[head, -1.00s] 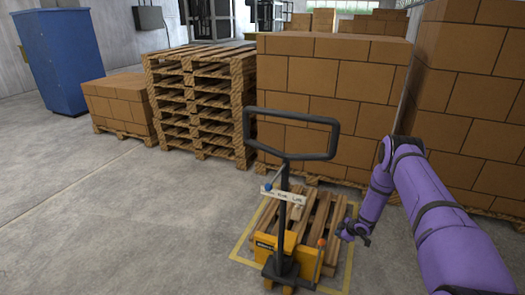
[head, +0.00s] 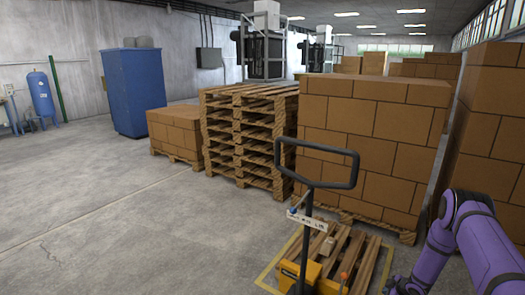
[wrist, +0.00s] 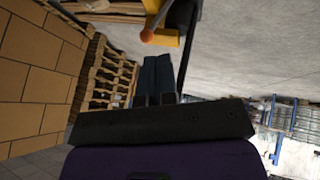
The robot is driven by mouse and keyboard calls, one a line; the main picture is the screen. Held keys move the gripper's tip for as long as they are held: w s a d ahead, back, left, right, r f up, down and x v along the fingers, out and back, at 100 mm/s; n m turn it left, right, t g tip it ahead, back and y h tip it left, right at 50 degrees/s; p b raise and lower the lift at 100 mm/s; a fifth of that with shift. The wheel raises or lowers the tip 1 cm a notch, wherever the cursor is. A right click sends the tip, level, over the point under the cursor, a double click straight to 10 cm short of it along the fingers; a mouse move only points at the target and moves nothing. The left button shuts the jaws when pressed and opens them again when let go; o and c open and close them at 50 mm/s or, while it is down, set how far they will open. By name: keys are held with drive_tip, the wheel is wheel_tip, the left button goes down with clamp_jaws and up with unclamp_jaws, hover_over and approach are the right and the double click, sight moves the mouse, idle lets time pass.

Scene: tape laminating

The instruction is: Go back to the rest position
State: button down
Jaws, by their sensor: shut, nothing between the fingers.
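My gripper (head: 393,286) hangs at the lower right of the head view, at the end of my purple arm, to the right of the yellow pallet jack (head: 335,288). It is small and partly cut by the bottom edge there. In the wrist view my gripper's dark fingers (wrist: 157,78) lie close together with nothing between them. The pallet jack's orange knob (wrist: 147,35) shows just beyond the fingers in the wrist view. The black handle loop (head: 318,164) of the jack stands upright at the centre right of the head view.
A wooden pallet (head: 340,250) lies by the jack inside a yellow floor outline. Large box stacks (head: 365,145) stand behind and at right. A tall pallet stack (head: 245,140) and blue cabinet (head: 135,92) stand farther left. The left floor is clear.

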drive_tip(key=w+r+m+h, duration=0.15)
drive_tip(key=w+r, duration=0.25)
drive_tip(key=r, duration=1)
drive_tip(key=w+r+m+h, duration=0.1)
drive_tip(key=w+r+h, duration=0.15)
drive_tip(key=r, duration=1.15)
drive_tip(key=s+a+r+m+h, duration=0.1)
drive_tip(key=s+a+r+m, duration=0.15)
drive_tip(key=r, duration=0.95)
drive_tip(key=s+a+r+m, duration=0.1)
drive_tip(key=s+a+r, duration=0.15)
drive_tip(key=r, duration=0.95)
drive_tip(key=s+a+r+m, duration=0.2)
drive_tip(key=s+a+r, duration=0.2)
drive_tip(key=s+r, duration=0.45)
drive_tip(key=s+a+r+m, duration=0.1)
drive_tip(key=s+a+r, duration=0.3)
drive_tip(key=s+r, duration=0.5)
drive_tip(key=s+a+m+y, duration=0.1)
drive_tip(key=s+a, duration=0.3)
drive_tip(key=s, duration=0.9)
drive_tip(key=s+a+r+m+g+y, duration=0.1)
drive_tip(key=s+a, duration=0.3)
drive_tip(key=s, duration=0.9)
drive_tip(key=shift+s+a+r+m, duration=0.2)
drive_tip(key=shift+s+a+m, duration=0.1)
drive_tip(key=shift+a, duration=0.1)
